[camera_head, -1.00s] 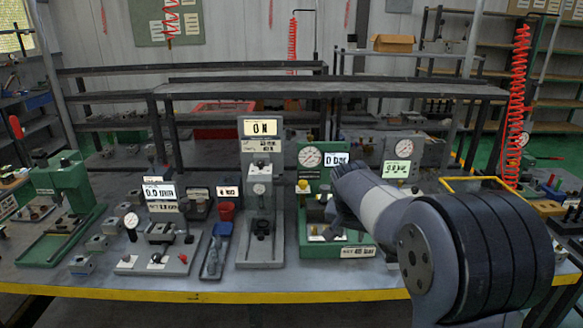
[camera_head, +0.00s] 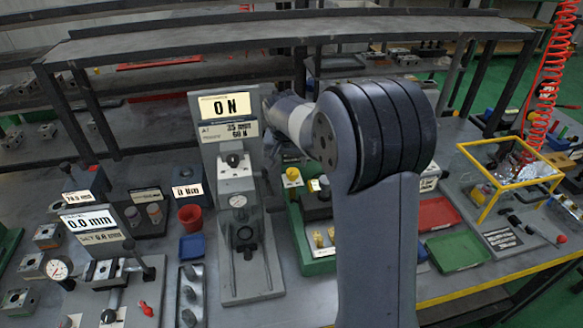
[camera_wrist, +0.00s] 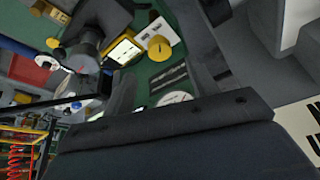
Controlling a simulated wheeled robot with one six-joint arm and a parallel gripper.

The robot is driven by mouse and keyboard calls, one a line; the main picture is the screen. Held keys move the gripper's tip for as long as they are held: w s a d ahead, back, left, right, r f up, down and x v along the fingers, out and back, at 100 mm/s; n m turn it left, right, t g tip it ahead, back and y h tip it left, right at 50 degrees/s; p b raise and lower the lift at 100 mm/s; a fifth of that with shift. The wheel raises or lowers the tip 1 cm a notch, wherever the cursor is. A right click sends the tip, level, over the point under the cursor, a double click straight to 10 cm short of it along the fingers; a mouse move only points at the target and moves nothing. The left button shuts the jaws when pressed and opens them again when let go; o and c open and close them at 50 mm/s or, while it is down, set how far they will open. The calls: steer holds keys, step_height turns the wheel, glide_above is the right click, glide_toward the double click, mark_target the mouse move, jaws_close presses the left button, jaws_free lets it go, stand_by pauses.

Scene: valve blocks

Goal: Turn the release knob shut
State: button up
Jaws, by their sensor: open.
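The green test station (camera_head: 301,238) stands behind my arm, which hides its right part and its gauge. A yellow round knob (camera_head: 291,175) tops a post at its left. In the wrist view, a yellow knob (camera_wrist: 160,47) sits beside a small lit display (camera_wrist: 122,52), and a dark round knob with a lever (camera_wrist: 84,46) is further left. I cannot tell which of these is the release knob. My gripper (camera_wrist: 170,118) is open; its dark body fills the lower wrist view, apart from the knobs.
A grey press with an "0 N" display (camera_head: 225,104) stands just left of the green station. A red tray (camera_head: 432,197), a green tray (camera_head: 458,250) and a yellow-framed box (camera_head: 509,180) lie to the right. A dark shelf (camera_head: 270,32) runs behind.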

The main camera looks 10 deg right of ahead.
mark_target(292, 171)
steer(key=p+x, duration=0.1)
steer(key=x, duration=0.6)
steer(key=shift+r, duration=0.1)
steer(key=shift+c, duration=0.2)
steer(key=c, duration=0.9)
